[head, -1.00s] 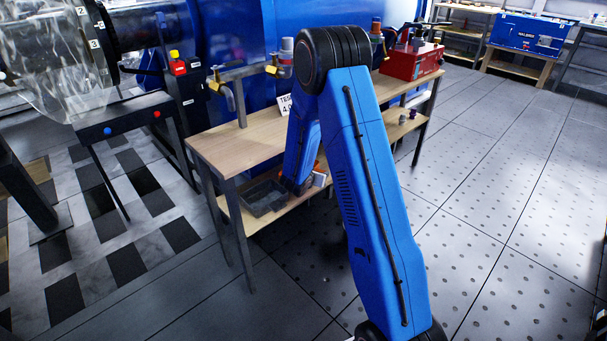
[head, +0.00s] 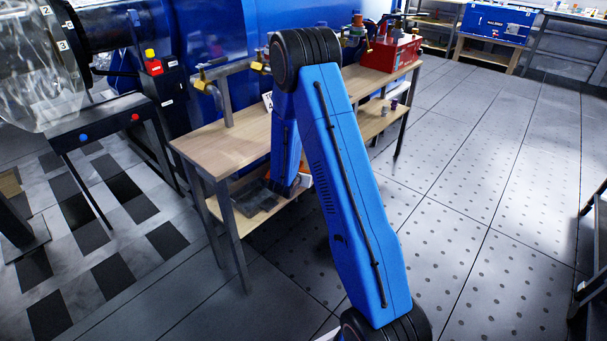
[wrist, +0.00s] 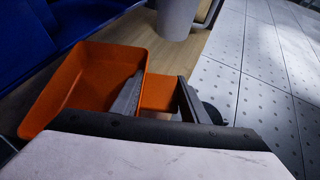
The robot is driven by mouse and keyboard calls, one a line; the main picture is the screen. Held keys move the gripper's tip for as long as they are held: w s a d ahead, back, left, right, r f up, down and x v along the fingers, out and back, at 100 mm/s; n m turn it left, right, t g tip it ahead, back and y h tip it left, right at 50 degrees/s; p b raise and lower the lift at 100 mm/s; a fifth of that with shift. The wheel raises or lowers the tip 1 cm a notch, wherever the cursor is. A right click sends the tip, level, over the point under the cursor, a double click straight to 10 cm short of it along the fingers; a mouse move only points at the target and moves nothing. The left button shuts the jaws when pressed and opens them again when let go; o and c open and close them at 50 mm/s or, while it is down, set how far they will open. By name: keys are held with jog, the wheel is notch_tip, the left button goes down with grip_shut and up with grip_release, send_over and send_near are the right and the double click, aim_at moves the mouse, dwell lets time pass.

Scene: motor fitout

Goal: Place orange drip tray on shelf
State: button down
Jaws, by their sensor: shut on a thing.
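The orange drip tray (wrist: 100,77) is a shallow open box at the left of the wrist view. My gripper (wrist: 158,98) is shut on an orange part at the tray's right side, which shows between its dark fingers. The tray looks empty and tilted in that view. In the head view only a small orange patch shows beside my blue arm; the gripper is mostly hidden there. The arm reaches down at the bench's lower wooden shelf (head: 240,222). I cannot tell whether the tray touches the shelf.
A dark grey bin (head: 256,200) sits at the shelf's left end, partly behind my arm. The wooden bench top (head: 215,150) is above. A red toolbox (head: 392,50) stands on its far end. A grey cylinder (wrist: 178,16) is close beyond the tray.

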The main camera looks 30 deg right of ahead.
jog(key=c, duration=1)
grip_release()
jog(key=shift+c, duration=0.2)
jog(key=shift+r, duration=0.15)
jog(key=v, duration=1.2)
jog(key=s+d+r+m+g, duration=0.2)
jog(key=s+r+m+g, duration=0.1)
jog(key=s+r+m, duration=0.6)
jog(key=s+d+r+m+g, duration=0.3)
jog(key=s+r+m, duration=0.3)
jog(key=s+r, duration=0.45)
jog(key=s+a+r+m+t+y, duration=0.1)
jog(key=s+a+r+m+y, duration=0.2)
jog(key=s+a, duration=0.5)
jog(key=s+a+r+m+t+y, duration=0.1)
jog(key=s+a+r+m+y, duration=0.2)
jog(key=s, duration=1)
jog(key=a+m+y, duration=0.3)
jog(key=a+m, duration=0.2)
jog(key=shift+a+r, duration=0.2)
jog(key=shift+a, duration=0.15)
